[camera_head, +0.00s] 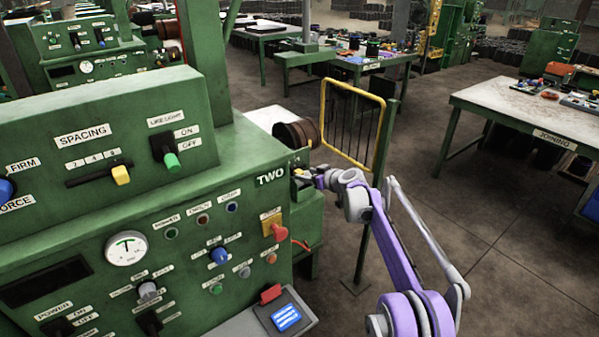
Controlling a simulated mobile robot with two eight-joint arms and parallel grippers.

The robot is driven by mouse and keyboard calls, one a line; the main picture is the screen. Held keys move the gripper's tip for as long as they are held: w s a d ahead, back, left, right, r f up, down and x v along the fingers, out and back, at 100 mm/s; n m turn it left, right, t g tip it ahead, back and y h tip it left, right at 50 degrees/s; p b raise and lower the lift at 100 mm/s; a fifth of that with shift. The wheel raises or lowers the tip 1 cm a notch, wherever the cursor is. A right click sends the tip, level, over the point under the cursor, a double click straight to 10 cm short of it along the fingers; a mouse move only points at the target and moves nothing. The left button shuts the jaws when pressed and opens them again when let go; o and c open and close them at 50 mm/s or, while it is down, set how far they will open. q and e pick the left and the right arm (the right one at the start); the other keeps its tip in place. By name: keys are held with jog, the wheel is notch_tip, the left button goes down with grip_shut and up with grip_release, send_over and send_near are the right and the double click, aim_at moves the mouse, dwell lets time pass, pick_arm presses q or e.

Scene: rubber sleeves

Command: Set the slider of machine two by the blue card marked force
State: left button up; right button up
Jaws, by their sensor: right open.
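Machine two (235,205) is the large green console filling the left, with a TWO label. Its slider (121,174) has a yellow knob near the right end of a dark slot under the label SPACING. A blue knob (6,190) at the left edge sits between the labels FIRM and one reading ORCE, cut off. A small blue panel with white lines (286,317) lies on the console's front ledge; I cannot read it or tell if it is the card. My right gripper (304,176) is open beside the console's right side, apart from the slider. My left gripper is out of view.
A yellow-framed guard (323,120) on a green post stands behind my right arm. A red stop button (277,232) sticks out of the console. A table marked JOINING (500,104) stands at right. Open floor lies at lower right.

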aim_at(301, 172)
jog(key=p+x, duration=0.1)
jog(key=x, duration=0.3)
jog(key=shift+w+r, duration=0.1)
jog(key=shift+r, duration=0.05)
jog(key=shift+w+a+f+p, duration=0.3)
jog(key=shift+w+f, duration=0.05)
grip_shut()
dwell(1.2)
